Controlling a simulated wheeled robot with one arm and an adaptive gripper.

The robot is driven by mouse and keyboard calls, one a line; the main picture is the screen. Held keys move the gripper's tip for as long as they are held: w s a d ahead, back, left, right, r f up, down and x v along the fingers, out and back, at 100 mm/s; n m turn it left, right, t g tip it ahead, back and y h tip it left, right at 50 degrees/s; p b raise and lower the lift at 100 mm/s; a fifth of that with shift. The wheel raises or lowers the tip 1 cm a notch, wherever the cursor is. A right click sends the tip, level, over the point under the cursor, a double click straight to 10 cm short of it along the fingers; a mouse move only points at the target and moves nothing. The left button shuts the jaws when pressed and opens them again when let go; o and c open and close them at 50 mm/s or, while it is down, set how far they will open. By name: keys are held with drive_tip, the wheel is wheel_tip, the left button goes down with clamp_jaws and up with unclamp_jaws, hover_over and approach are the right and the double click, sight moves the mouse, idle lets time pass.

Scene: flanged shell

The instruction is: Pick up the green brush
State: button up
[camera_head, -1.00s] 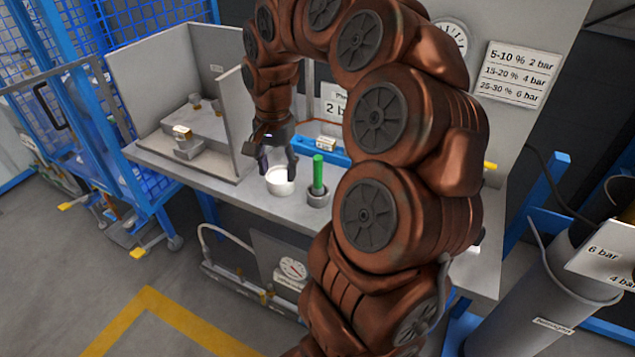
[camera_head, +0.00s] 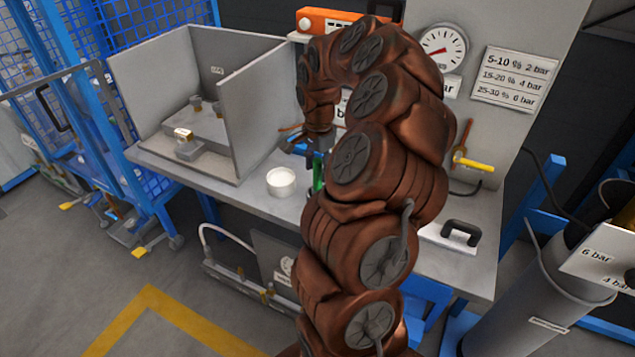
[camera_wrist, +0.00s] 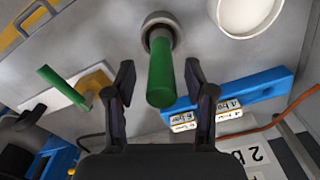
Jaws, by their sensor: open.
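The green brush (camera_wrist: 161,75) stands upright in a small grey cup (camera_wrist: 158,22) in the wrist view. My gripper (camera_wrist: 159,78) is open, with one finger on each side of the green handle and a visible gap to both. In the head view, only a sliver of the green brush (camera_head: 318,174) shows beside my arm. My arm hides the cup and most of my gripper there.
A white pot (camera_head: 281,182) stands just left of the brush on the grey bench (camera_head: 240,187). A blue bar (camera_wrist: 255,88) with labelled blocks lies close by. A second green handle (camera_wrist: 62,86) sits at left in the wrist view. A walled booth (camera_head: 258,100) stands left.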

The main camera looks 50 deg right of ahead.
sight(318, 176)
drive_tip(key=shift+f+p, duration=0.5)
drive_tip(key=shift+f, duration=1.1)
drive_tip(key=shift+c, duration=0.4)
clamp_jaws()
